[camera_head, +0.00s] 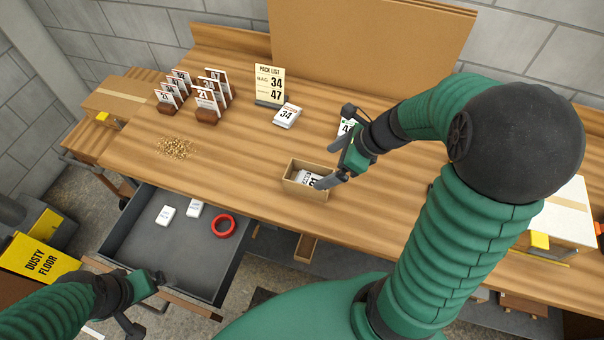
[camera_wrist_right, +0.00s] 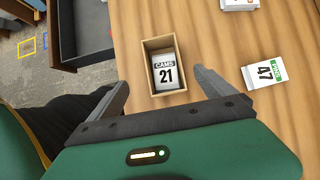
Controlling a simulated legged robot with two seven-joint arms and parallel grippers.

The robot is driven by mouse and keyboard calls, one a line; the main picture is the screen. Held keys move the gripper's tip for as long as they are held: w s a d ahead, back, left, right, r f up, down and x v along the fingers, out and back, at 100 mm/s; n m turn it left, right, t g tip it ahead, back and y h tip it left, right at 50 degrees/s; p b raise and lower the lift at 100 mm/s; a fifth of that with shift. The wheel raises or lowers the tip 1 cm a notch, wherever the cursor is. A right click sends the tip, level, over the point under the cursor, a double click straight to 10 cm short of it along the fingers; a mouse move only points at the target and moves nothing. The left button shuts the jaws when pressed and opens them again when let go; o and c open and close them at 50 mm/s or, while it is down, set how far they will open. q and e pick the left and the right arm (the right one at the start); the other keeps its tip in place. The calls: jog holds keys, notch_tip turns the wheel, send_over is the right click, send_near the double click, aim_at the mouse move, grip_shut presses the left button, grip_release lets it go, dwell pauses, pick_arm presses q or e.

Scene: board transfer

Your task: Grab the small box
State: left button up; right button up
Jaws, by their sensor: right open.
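The small box (camera_head: 306,178) is an open-topped light wooden box on the workbench, near its front edge. It holds a white bag labelled 21, marked CAMS in the right wrist view, where the box (camera_wrist_right: 149,72) stands ahead of my fingertips. My right gripper (camera_head: 340,148) is open and empty, at the right side of the box. In the right wrist view its fingers (camera_wrist_right: 160,82) are spread wide, with the box roughly between their lines; contact cannot be judged. My left gripper (camera_head: 148,300) is low at the left, by the open drawer, with its fingers apart and empty.
A pack list sign (camera_head: 269,84) reads 34 and 47. Bag 34 (camera_head: 287,116) lies before it; bag 47 (camera_wrist_right: 264,74) lies right of the box. Numbered cards in holders (camera_head: 206,116) and a pile of small pieces (camera_head: 175,148) are left. The drawer (camera_head: 150,248) holds white packets and a red ring.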

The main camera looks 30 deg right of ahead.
send_near(301, 178)
jog(key=shift+s+a+f+b, duration=0.2)
jog(key=shift+a+b, duration=0.05)
jog(key=shift+a, duration=0.15)
jog(key=shift+s+a+f+b, duration=0.2)
jog(key=shift+a, duration=0.25)
jog(key=w+f, duration=0.2)
jog(key=shift+w+a+f, duration=0.25)
jog(key=shift+a, duration=0.1)
jog(key=f, duration=0.2)
jog(key=w+f+b, duration=0.1)
jog(key=f, duration=0.1)
jog(key=shift+w+a+b, duration=0.1)
jog(key=shift+w+b, duration=0.05)
jog(key=shift+b, duration=0.15)
jog(key=shift+w+a+f, duration=0.15)
jog(key=shift+w+f, duration=0.05)
jog(key=shift+w+a, duration=0.15)
jog(key=shift+a, duration=0.1)
jog(key=shift+r, duration=0.1)
jog(key=c, duration=0.5)
pick_arm(q)
jog(key=x, duration=0.3)
jog(key=shift+s+a+f, duration=0.1)
jog(key=shift+s+a, duration=0.15)
pick_arm(e)
jog(key=shift+d, duration=0.1)
jog(key=c, duration=0.9)
